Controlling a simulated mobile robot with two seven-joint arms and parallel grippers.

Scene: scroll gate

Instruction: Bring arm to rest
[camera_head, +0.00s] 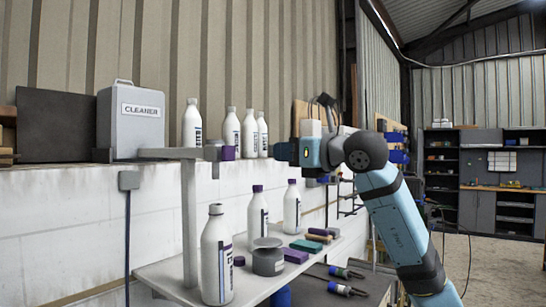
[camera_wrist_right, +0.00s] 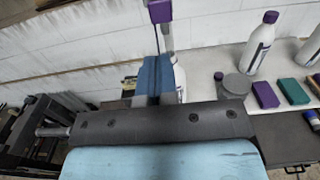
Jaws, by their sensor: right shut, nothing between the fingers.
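My right arm (camera_head: 395,215), light blue with dark joints, rises from the lower right and bends left at the wrist, held above the shelf. My right gripper (camera_head: 282,151) points left in the head view, in front of the white bottles on the ledge. In the right wrist view its blue fingers (camera_wrist_right: 154,78) are together with nothing between them. A purple piece (camera_head: 228,153) sits at the end of a grey bracket, left of the gripper and apart from it; it also shows in the right wrist view (camera_wrist_right: 160,11). My left gripper is not in view.
A grey shelf (camera_head: 170,273) below holds white bottles (camera_head: 217,260), a grey round container (camera_head: 268,258) and coloured blocks (camera_head: 306,246). Screwdrivers (camera_head: 345,289) lie on a dark surface at lower right. A grey CLEANER canister (camera_head: 130,125) stands on the ledge. Open floor (camera_head: 485,262) is at right.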

